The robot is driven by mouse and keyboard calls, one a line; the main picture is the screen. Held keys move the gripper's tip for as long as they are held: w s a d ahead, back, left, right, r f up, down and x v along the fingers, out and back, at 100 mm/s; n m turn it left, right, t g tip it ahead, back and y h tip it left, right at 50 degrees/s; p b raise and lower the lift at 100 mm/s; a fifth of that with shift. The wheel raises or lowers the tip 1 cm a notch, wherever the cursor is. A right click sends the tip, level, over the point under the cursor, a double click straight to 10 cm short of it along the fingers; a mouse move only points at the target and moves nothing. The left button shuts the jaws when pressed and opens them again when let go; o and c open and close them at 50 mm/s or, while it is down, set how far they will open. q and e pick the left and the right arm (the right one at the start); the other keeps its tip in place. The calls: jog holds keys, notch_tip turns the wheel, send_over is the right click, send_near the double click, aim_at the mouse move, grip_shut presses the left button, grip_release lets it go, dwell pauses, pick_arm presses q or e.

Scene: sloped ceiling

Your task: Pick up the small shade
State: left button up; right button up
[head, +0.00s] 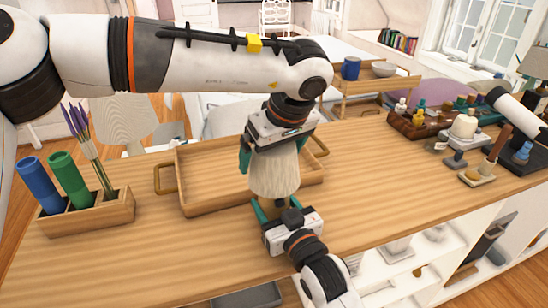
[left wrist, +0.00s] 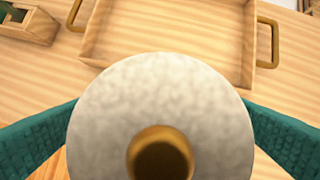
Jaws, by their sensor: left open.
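The small shade (head: 275,172) is cream and tapered, and stands upright near the middle of the wooden counter. A brass-coloured part shows below it in the head view. In the left wrist view the shade (left wrist: 100,110) is pale and round from above, with a brass ring around a dark hole. My left gripper (head: 272,158) is right above it, pointing down. Its teal fingers are open, one on each side of the shade (left wrist: 165,125). My right gripper (head: 278,212) is low at the shade's lower end; its grip is partly hidden.
A wooden tray (head: 196,208) with handles lies just behind the shade. A wooden holder (head: 92,220) with blue and green cylinders stands at left. A dark red rack (head: 405,128) and several small items fill the right end. Counter between shade and rack is clear.

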pick_arm(q)
jog(key=c, duration=0.9)
jog(key=shift+c, duration=0.2)
notch_tip(320, 180, up, 10)
jog(key=shift+r, duration=0.1)
jog(key=shift+r, duration=2.95)
pick_arm(e)
jog(key=o, duration=1.3)
